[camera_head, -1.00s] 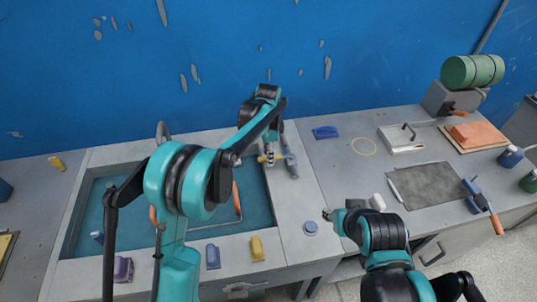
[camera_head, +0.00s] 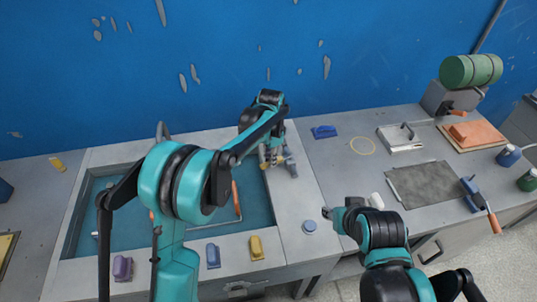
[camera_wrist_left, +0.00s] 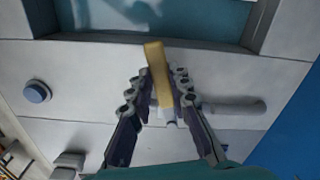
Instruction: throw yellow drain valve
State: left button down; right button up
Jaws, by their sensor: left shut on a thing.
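The yellow drain valve lever (camera_wrist_left: 158,72) stands between my left fingers in the left wrist view, its free end pointing toward the water tank. My left gripper (camera_wrist_left: 160,98) is shut on it. In the head view my left gripper (camera_head: 268,164) is at the tank's right rim, beside the grey valve body (camera_head: 290,166). The valve's grey pipe (camera_wrist_left: 235,109) also shows in the wrist view. The fingers partly hide the valve's base. My right gripper (camera_head: 328,213) hangs near the counter's front edge, away from the valve; its jaws are too small to read.
The water tank (camera_head: 255,205) lies left of the valve, with an orange-handled tool (camera_head: 236,200) in it. The blue wall stands close behind.

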pick_arm(q)
jog(key=s+d+n, duration=0.1)
jog(key=n, duration=0.1)
jog(key=s+n, duration=0.1)
jog(key=shift+s+d+n+p, duration=0.15)
jog(key=shift+d+n+p, duration=0.15)
jog(key=shift+d+n, duration=0.1)
jog(key=d+n, duration=0.1)
jog(key=s+d+n, duration=0.1)
jog(key=n, duration=0.1)
jog(key=shift+s+d+n, duration=0.1)
jog(key=shift+s+n, duration=0.15)
jog(key=shift+n, duration=0.05)
jog(key=d+n, duration=0.1)
jog(key=n, duration=0.1)
jog(key=d+n+p, duration=0.1)
jog(key=d+n, duration=0.1)
jog(key=shift+s, duration=0.4)
jog(key=shift+w+d+n, duration=0.1)
jog(key=shift+d+n, duration=1.05)
jog(key=shift+n, duration=0.45)
jog(key=c, duration=1.4)
grip_release()
